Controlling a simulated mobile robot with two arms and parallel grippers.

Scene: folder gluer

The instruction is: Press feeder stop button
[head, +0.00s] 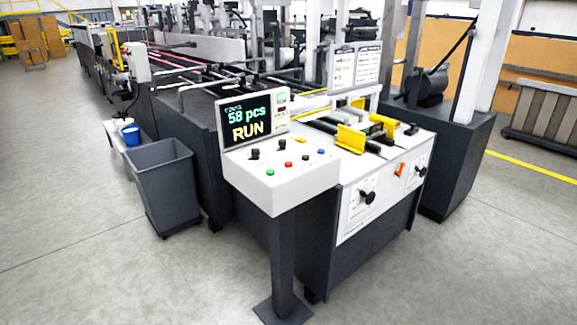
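The control console (284,187) stands on a dark post in the middle of the head view. Its sloped white panel carries a green button (270,172), a red button (288,164), a blue button (320,151), a yellow button (301,140) and several black knobs. Button labels are too small to read, so I cannot tell which one is the feeder stop. The display (247,121) behind the panel reads "58 pcs" and "RUN". Neither of my grippers is in view.
The folder gluer (180,107) stretches back behind the console. An orange switch (400,169) and black knobs are on its front face. A grey bin (162,185) stands left of the console. The floor (110,270) is clear in front and at left.

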